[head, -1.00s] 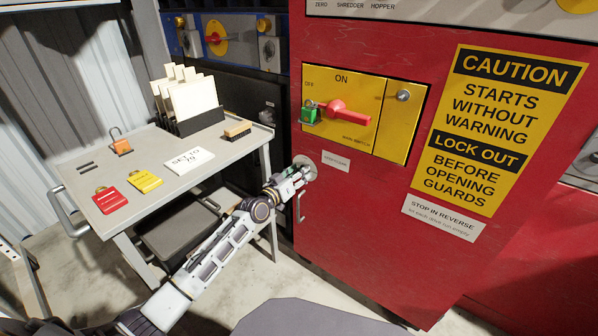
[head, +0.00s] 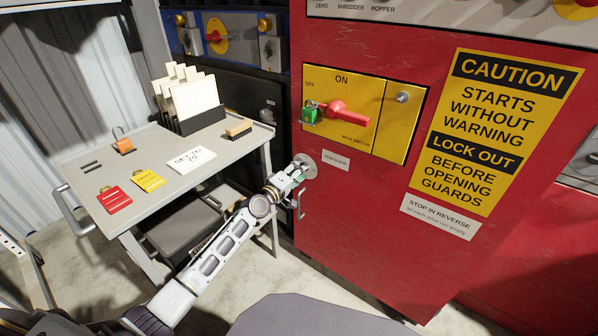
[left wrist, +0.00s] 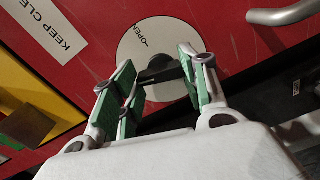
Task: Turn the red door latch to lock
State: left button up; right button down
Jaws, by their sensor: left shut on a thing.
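The door latch sits on a round light-grey plate (head: 309,166) on the red cabinet door (head: 345,215). My left gripper (head: 299,170) reaches the plate from the lower left. The fingers and gripper body hide the plate's lower part. My right gripper is not in view.
A "keep clear" label (head: 335,160) and a door handle (head: 300,205) are close to the latch.

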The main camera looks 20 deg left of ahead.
pick_arm(q)
jog(key=shift+n, duration=1.6)
jog(key=shift+a, duration=0.1)
jog(key=o, duration=1)
jog(key=shift+o, duration=0.2)
jog(key=v, duration=1.2)
